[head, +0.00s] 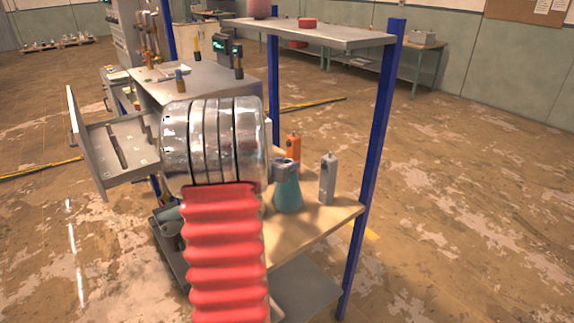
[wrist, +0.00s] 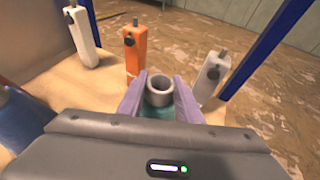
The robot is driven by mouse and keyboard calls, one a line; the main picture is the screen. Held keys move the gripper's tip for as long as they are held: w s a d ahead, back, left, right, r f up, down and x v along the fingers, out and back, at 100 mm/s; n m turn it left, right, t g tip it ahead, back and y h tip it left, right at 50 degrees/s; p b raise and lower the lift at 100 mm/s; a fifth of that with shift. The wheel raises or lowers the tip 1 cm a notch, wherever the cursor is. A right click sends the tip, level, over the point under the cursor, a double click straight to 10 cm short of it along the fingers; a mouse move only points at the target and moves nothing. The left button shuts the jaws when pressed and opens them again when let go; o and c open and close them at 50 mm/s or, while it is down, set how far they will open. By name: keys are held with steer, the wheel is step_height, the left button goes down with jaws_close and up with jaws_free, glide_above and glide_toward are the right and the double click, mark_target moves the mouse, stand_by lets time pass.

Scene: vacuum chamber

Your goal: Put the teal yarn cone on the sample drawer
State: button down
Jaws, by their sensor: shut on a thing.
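The teal yarn cone (head: 288,193) is upright at the wooden shelf board, just right of my arm in the head view. My gripper (head: 285,163) is shut on its grey top. In the wrist view, the two pale fingers of my gripper (wrist: 158,98) stand on either side of the cone's grey tip (wrist: 160,88), with teal showing below. I cannot tell whether its base touches the board. The sample drawer (head: 128,142) seems to be the grey drawer pulled open at the left, with dark slots in its floor. My arm hides its right end.
An orange bottle-like tool (head: 293,150) and a grey one (head: 327,180) stand near the cone; a white one (wrist: 83,38) shows in the wrist view. Blue posts (head: 375,150) and an upper shelf (head: 315,35) frame the board (head: 300,235). Small tools stand on the grey cabinet (head: 205,82).

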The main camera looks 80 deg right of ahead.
steer(key=c, duration=1.3)
jaws_free()
steer(key=shift+f, duration=0.1)
steer(key=shift+v, duration=6.05)
steer(key=shift+w, duration=0.1)
